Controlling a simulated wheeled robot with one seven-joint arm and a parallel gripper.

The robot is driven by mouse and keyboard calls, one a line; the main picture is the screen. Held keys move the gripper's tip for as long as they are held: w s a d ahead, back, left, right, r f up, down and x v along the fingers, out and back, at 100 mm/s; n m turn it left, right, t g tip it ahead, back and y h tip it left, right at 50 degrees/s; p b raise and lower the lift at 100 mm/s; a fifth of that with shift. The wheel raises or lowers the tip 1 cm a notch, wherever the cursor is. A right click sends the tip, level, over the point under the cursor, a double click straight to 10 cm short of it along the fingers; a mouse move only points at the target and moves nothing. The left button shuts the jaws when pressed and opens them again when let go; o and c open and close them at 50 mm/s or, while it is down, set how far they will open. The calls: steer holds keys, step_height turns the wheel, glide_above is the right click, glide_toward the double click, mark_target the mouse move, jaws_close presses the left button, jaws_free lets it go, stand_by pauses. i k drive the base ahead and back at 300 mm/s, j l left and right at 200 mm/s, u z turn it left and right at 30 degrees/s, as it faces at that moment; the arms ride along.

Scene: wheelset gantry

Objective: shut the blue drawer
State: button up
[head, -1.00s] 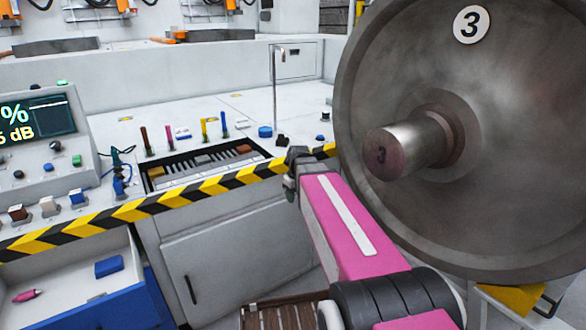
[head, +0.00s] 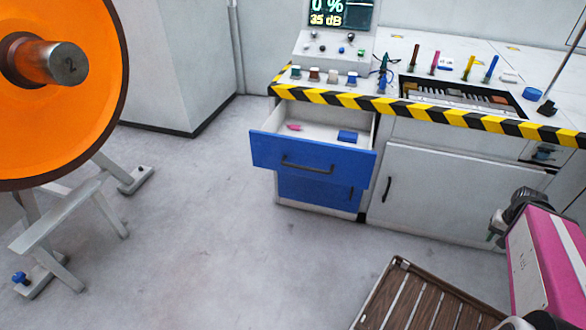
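The blue drawer (head: 312,157) is pulled out of the bench under its left end. Its blue front has a dark bar handle (head: 307,167). Inside lie a pink pen-like item (head: 294,127) and a small blue block (head: 348,137). A second blue drawer front (head: 315,192) below it looks closed. My gripper (head: 496,228) is at the right, in front of the grey cupboard and well apart from the drawer. It is small and partly hidden by my pink arm, so its fingers' opening cannot be made out.
A large orange wheel (head: 95,110) on a grey stand (head: 70,215) is at the left. A brown slatted platform (head: 420,300) is at the bottom. A grey cupboard (head: 440,190) is right of the drawers. Open floor (head: 220,230) lies before the drawer.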

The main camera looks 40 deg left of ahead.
mark_target(314, 151)
steer(key=u, duration=0.4)
steer(key=j+u, duration=0.1)
steer(key=u, duration=0.25)
steer(key=j+u, duration=0.1)
steer(key=u, duration=0.65)
steer(key=i+j+u, duration=0.1)
steer(key=j, duration=0.2)
steer(key=i+j+u, duration=0.1)
steer(key=i+j, duration=0.1)
steer(key=j, duration=0.1)
